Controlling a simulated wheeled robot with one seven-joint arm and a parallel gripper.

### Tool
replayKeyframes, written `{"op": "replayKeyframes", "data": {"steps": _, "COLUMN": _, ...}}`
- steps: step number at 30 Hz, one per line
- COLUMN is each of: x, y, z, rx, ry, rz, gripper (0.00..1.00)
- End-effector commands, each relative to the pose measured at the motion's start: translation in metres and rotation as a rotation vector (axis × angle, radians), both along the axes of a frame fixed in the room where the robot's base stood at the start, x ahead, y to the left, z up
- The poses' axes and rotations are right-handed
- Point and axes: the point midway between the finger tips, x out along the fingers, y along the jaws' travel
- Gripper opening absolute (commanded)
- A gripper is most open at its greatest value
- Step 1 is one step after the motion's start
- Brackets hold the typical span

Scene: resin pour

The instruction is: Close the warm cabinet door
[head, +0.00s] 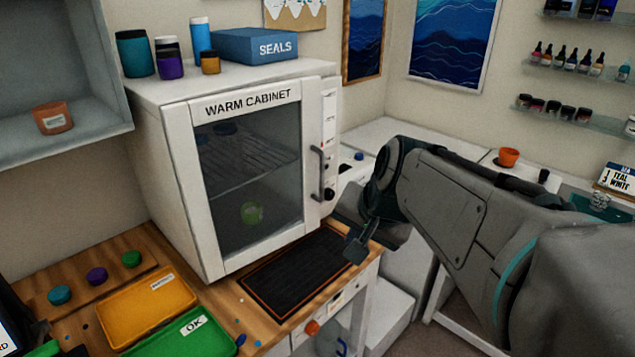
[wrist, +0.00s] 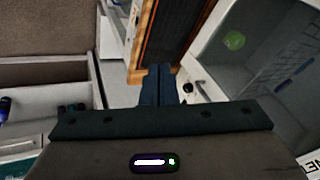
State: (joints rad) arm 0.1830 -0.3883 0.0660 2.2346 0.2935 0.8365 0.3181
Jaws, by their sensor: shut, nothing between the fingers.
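The warm cabinet (head: 155,150) stands on the wooden bench. Its glass door (head: 250,170) has a white frame and lies across the cabinet front; I cannot tell whether a thin gap is left at its edge. A dark vertical handle (head: 318,173) is at the door's right side. In the wrist view the fingertips (wrist: 158,72) are together, near the dark mat.
A dark mat (head: 295,272) with an orange edge lies before the cabinet. Yellow (head: 150,305) and green (head: 185,338) trays sit at the left front. A blue SEALS box (head: 254,46) and several jars stand on top. An orange cup (head: 508,157) is on the right-hand counter.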

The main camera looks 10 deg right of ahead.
Motion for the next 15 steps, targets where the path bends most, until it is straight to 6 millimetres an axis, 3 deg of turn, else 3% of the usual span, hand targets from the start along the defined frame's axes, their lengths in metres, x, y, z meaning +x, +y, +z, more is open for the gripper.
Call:
{"op": "replayKeyframes", "data": {"steps": 1, "x": 0.027, "y": -0.006, "z": -0.007, "rx": 0.089, "ry": -0.031, "rz": -0.113, "gripper": 0.0}}
{"op": "replayKeyframes", "data": {"steps": 3, "x": 0.059, "y": -0.011, "z": 0.002, "rx": 0.212, "ry": -0.072, "rz": -0.25, "gripper": 0.0}}
{"op": "replayKeyframes", "data": {"steps": 6, "x": 0.093, "y": -0.021, "z": 0.015, "rx": 0.361, "ry": -0.115, "rz": -0.4, "gripper": 0.0}}
{"op": "replayKeyframes", "data": {"steps": 11, "x": 0.121, "y": -0.031, "z": 0.028, "rx": 0.491, "ry": -0.147, "rz": -0.519, "gripper": 0.0}}
{"op": "replayKeyframes", "data": {"steps": 15, "x": 0.132, "y": -0.029, "z": 0.024, "rx": 0.51, "ry": -0.149, "rz": -0.533, "gripper": 0.0}}
